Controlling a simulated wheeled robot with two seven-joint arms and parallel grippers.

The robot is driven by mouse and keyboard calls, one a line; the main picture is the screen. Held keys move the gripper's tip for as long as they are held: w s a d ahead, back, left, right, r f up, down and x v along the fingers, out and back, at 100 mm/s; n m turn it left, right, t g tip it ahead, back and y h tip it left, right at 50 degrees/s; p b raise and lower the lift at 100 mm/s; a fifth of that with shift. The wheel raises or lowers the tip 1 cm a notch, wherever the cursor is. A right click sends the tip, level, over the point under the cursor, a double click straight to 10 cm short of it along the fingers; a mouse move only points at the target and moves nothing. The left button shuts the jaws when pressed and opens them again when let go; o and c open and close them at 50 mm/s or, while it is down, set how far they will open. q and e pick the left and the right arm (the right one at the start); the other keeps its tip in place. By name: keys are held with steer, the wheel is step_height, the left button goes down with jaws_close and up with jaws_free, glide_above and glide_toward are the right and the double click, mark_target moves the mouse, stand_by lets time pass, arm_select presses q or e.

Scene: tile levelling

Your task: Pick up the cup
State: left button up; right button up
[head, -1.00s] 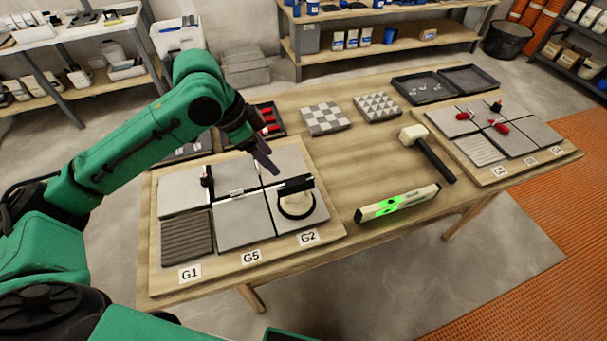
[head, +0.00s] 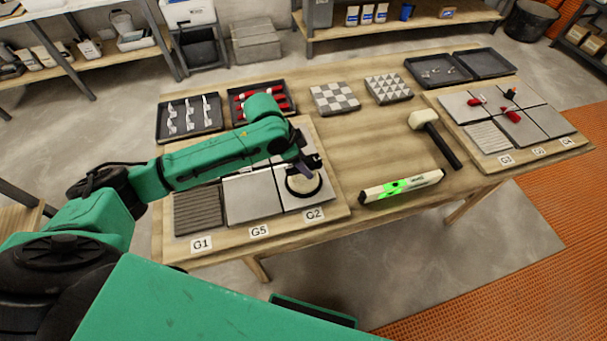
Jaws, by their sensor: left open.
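The cup appears to be the round black-rimmed piece with a pale middle (head: 304,187) on the grey tile above the G2 label (head: 315,214). My left gripper (head: 304,170) is over the far edge of this cup, pointing down. It is open. Its fingers are small and partly hidden by my own wrist, and I cannot tell whether they touch the cup. My left arm covers much of the left tile board (head: 340,207). My right gripper is not in view.
A level with green marks (head: 401,187) and a mallet (head: 433,135) lie right of the board. Trays of white clips (head: 189,116) and red wedges (head: 247,101) stand behind. A second tile board (head: 493,151) is at the right.

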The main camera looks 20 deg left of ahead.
arm_select(q)
jaws_close()
steer(key=shift+w, duration=0.1)
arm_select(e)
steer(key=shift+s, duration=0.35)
arm_select(q)
steer(key=shift+r, duration=0.1)
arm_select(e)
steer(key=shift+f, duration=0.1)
arm_select(q)
step_height(320, 180, up, 27)
steer(key=p, duration=0.7)
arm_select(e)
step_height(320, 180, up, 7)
